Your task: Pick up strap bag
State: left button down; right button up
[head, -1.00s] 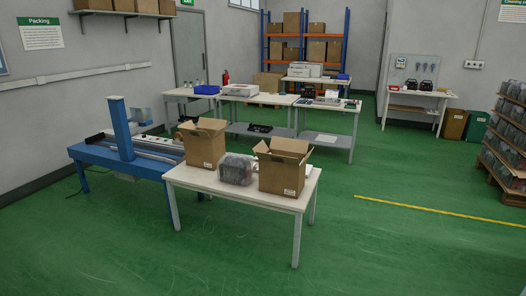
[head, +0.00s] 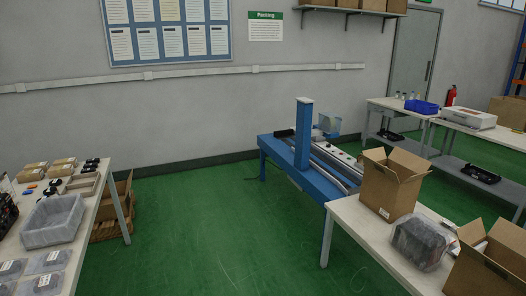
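A dark, clear-wrapped bag-like bundle (head: 421,243) sits on the white packing table (head: 348,222) at the right, between two open cardboard boxes. I cannot tell whether it is the strap bag. Several flat grey packs with white labels, one of them at the front (head: 48,284), lie on the left table (head: 92,232); these could also be bags, but they are too small to read. Neither of my grippers shows in the head view.
An open grey bin (head: 53,221) stands on the left table. Open cardboard boxes (head: 391,187) (head: 486,265) stand on the right table. A blue strapping machine (head: 303,150) is behind it. Green floor (head: 220,235) between the tables is clear.

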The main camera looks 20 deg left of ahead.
aim_at(55, 261)
jog(key=i+j+u, duration=0.25)
jog(key=u, duration=0.2)
jog(key=i+u, duration=0.85)
jog(key=i+l+u, duration=0.15)
jog(key=i+u, duration=0.3)
